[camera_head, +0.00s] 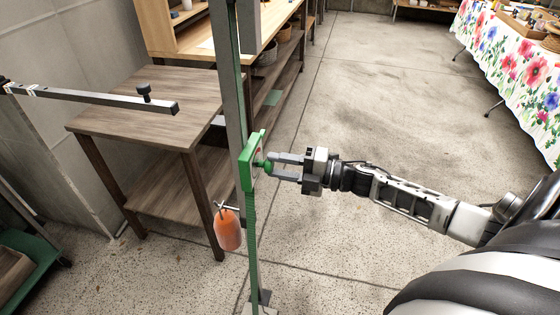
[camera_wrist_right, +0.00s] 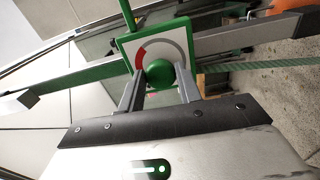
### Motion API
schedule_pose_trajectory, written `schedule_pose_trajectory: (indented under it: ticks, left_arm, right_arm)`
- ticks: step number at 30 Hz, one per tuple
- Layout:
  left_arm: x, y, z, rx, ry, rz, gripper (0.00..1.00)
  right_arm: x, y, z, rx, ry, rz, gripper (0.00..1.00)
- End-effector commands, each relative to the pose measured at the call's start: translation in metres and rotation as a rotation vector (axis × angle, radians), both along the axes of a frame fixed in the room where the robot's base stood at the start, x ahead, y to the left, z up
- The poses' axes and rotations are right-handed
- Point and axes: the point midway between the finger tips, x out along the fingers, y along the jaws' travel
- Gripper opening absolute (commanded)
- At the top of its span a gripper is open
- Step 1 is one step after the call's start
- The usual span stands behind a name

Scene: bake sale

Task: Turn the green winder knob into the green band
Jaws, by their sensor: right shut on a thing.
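The green winder knob (camera_head: 262,165) sits on the front of a green-framed box (camera_head: 247,172) fixed to an upright post. My right gripper (camera_head: 274,166) reaches in from the right and is shut on the knob. In the right wrist view the round green knob (camera_wrist_right: 159,73) shows between the two fingers. Behind it is a white dial face (camera_wrist_right: 163,42) with a red arc at its left and a grey arc over the top and right. I cannot make out a green band on the dial; the knob and fingers hide its lower part. My left gripper is not in view.
An orange weight-like object (camera_head: 228,230) hangs on the post just below the box. A wooden table (camera_head: 110,120) stands left behind the post, with a dark bar (camera_head: 90,95) in front of it. A flowered-cloth table (camera_head: 520,70) is far right. The floor between is clear.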

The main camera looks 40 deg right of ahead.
Motion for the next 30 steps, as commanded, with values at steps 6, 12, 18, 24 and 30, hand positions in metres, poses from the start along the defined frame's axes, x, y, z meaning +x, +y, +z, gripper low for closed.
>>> schedule_pose_trajectory:
  ticks: [6,12,18,24,30]
  left_arm:
    - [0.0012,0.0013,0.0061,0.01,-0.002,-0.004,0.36]
    - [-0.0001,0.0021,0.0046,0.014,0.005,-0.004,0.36]
    - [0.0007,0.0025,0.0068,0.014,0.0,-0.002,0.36]
    - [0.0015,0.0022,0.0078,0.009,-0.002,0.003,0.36]
    - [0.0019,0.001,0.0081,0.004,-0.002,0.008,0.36]
  right_arm:
    - [0.0003,-0.001,0.0009,0.128,0.111,-0.002,0.11]
    - [0.0001,-0.001,-0.0003,0.21,0.181,-0.002,0.11]
    - [-0.0001,-0.0007,-0.001,0.256,0.22,-0.001,0.11]
    - [-0.0002,-0.0007,-0.0016,0.273,0.235,-0.002,0.11]
    - [-0.0002,-0.0007,-0.0018,0.273,0.235,-0.002,0.11]
